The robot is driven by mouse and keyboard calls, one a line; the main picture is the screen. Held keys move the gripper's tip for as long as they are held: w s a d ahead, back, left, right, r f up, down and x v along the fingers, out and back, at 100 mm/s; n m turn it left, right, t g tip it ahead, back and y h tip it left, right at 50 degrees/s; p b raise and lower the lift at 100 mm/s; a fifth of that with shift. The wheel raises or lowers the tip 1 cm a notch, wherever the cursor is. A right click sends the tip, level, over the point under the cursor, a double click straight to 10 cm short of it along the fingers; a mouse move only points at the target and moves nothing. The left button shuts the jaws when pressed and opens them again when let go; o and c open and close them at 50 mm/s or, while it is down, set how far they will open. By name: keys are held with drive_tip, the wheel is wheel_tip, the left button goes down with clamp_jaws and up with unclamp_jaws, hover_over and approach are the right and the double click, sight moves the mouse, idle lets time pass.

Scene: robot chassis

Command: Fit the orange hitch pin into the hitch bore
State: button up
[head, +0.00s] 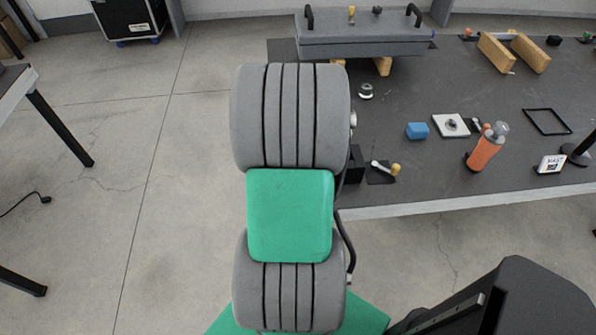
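I cannot single out the hitch pin for sure. A small orange knob (486,127) shows beside a black block, partly behind an orange bottle-like object (484,150) with a grey top. A pin-like piece with a pale shaft and yellow-orange knob (394,169) lies on a small dark pad near the table's front edge. A pale square plate (441,131) with a round, dark-centred feature lies flat on the table; I cannot tell whether this is the hitch bore. My gripper is not visible; my grey and green arm fills the middle of the view.
The dark table (420,205) spans the right side. It carries a blue block (417,131), a metal ring (366,91), a black frame (547,121), wooden bars (496,53) and a grey handled panel (358,35) at the back.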

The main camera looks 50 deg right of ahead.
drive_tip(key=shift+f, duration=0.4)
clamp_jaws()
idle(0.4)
